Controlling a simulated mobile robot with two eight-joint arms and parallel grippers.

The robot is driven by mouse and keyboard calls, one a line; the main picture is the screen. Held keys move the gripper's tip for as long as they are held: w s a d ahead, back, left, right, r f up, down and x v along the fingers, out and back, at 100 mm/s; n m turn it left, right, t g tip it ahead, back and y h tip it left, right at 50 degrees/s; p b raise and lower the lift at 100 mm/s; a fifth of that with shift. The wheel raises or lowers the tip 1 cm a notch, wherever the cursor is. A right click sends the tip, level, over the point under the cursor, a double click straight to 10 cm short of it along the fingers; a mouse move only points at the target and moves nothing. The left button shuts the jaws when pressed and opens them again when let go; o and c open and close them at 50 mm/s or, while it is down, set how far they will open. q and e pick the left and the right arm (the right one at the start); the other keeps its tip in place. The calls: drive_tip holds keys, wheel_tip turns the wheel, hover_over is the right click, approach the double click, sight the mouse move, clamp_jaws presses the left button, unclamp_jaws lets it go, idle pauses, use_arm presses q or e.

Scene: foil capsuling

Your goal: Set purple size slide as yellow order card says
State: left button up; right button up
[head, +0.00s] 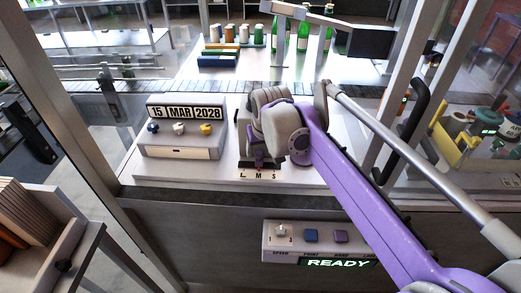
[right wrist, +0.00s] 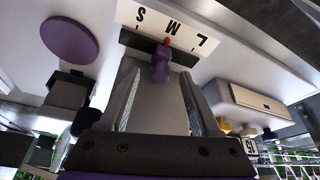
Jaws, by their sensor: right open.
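The purple size slide knob (right wrist: 160,66) shows in the right wrist view, with a red pointer (right wrist: 167,42) at its tip. The pointer stands at about the M on the white L-M-S scale (right wrist: 190,36), which also shows in the head view (head: 259,175). My right gripper (right wrist: 162,72) is open, its two fingers on either side of the knob with gaps visible; I cannot tell whether either touches it. In the head view my right gripper (head: 260,155) hides most of the slide. I cannot make out a yellow order card. My left gripper is out of view.
A date block (head: 184,112) reading 15 MAR 2028 stands left of the slide, above a box with blue, white and yellow knobs (head: 179,128). A panel below shows READY (head: 338,263) and several buttons. Bottles and coloured spools stand behind. Frame posts flank the bench.

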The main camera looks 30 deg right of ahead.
drive_tip(key=v, duration=1)
drive_tip(key=shift+r+p, duration=0.15)
drive_tip(key=shift+p, duration=0.15)
drive_tip(key=shift+s, duration=0.1)
